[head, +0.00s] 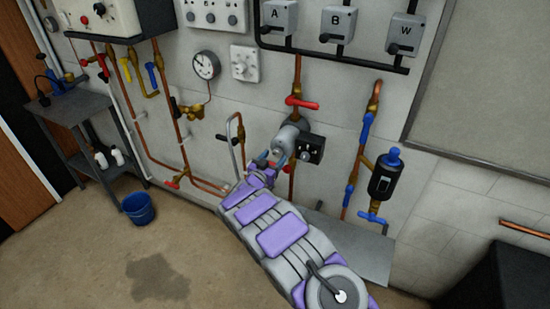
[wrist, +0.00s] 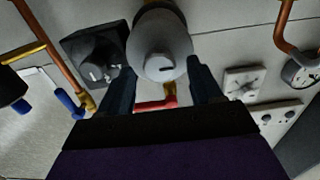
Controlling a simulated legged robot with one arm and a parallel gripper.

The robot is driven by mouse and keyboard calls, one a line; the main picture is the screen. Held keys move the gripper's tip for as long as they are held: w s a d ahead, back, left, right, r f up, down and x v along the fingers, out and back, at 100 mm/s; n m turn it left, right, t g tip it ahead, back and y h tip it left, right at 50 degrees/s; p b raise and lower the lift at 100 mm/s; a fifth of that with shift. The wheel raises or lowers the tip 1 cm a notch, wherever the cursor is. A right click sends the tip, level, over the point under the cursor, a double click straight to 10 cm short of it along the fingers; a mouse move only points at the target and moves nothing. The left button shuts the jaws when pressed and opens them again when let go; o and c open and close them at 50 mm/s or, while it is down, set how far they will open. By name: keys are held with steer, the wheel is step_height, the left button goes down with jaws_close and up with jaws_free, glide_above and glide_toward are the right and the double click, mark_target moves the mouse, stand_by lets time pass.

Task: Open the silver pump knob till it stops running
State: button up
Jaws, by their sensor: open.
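The silver pump (head: 288,139) is on the pipe below a red lever, on the wall ahead. Its round silver end (wrist: 162,58), with a small dark slot mark, faces me in the wrist view. My gripper (head: 271,160) is open in front of it. In the wrist view my gripper (wrist: 158,74) has one dark finger on each side of the lower part of the silver end. I cannot tell whether either finger touches it. A black box (head: 310,150) with a dark knob is beside the pump; it also shows in the wrist view (wrist: 92,58).
A red lever (head: 302,103) is above the pump. A black cylinder (head: 385,177) with blue valves is to the right, and a gauge (head: 206,65) is up left. A grey shelf (head: 365,258) juts out below. A blue bucket (head: 138,209) stands on the floor at left.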

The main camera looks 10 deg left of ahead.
steer(key=shift+x, duration=1.05)
steer(key=shift+r, duration=0.1)
steer(key=shift+c, duration=0.3)
steer(key=c, duration=1)
